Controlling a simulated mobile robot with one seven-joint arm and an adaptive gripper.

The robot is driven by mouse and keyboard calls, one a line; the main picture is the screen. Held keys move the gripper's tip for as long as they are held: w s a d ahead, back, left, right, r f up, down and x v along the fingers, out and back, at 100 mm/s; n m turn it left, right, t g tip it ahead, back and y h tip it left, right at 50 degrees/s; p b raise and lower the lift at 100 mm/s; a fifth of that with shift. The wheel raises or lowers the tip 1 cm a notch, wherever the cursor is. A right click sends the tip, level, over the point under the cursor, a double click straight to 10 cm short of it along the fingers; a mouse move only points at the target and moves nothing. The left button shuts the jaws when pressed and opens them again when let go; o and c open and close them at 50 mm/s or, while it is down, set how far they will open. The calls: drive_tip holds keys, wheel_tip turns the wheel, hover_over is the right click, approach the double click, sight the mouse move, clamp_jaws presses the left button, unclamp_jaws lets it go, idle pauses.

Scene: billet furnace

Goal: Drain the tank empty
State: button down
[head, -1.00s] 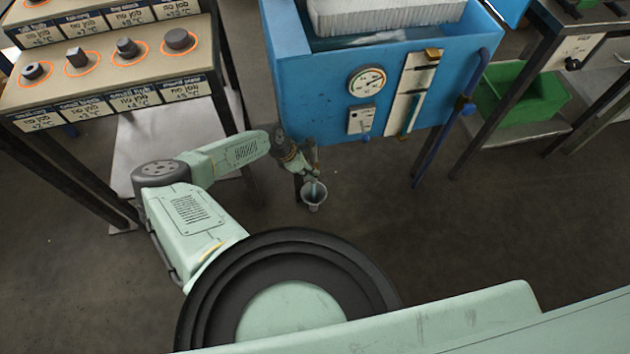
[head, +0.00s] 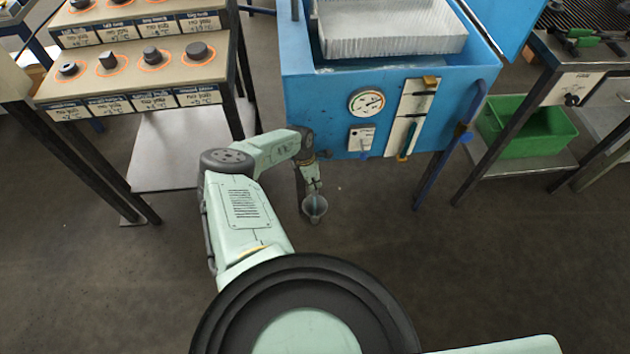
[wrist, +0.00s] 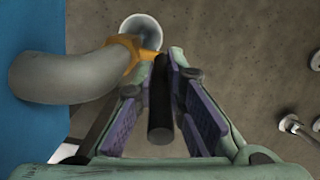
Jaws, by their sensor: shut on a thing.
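The blue tank (head: 330,100) stands at the back centre, with a dial gauge (head: 366,102), a pale panel and small levers on its front. In the wrist view, a thick grey bent pipe (wrist: 60,78) runs from the tank's blue side, with an orange collar (wrist: 126,58) near its end. A black handle (wrist: 161,100) extends beside the collar. My gripper (wrist: 158,85) is shut on the black handle. In the head view my gripper (head: 313,183) is low beside the tank's lower left.
A tan stepped rack (head: 130,85) with several small metal parts stands left. A green bin (head: 530,130) sits on a shelf at right. Floor in front of the tank is clear.

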drive_tip(key=shift+s+d+f, duration=0.1)
drive_tip(key=shift+s+d, duration=0.05)
drive_tip(key=shift+s, duration=0.05)
drive_tip(key=c, duration=1.6)
unclamp_jaws()
drive_tip(key=shift+c, duration=0.2)
drive_tip(key=shift+w, duration=0.1)
drive_tip(key=shift+w, duration=0.1)
drive_tip(key=shift+b, duration=0.35)
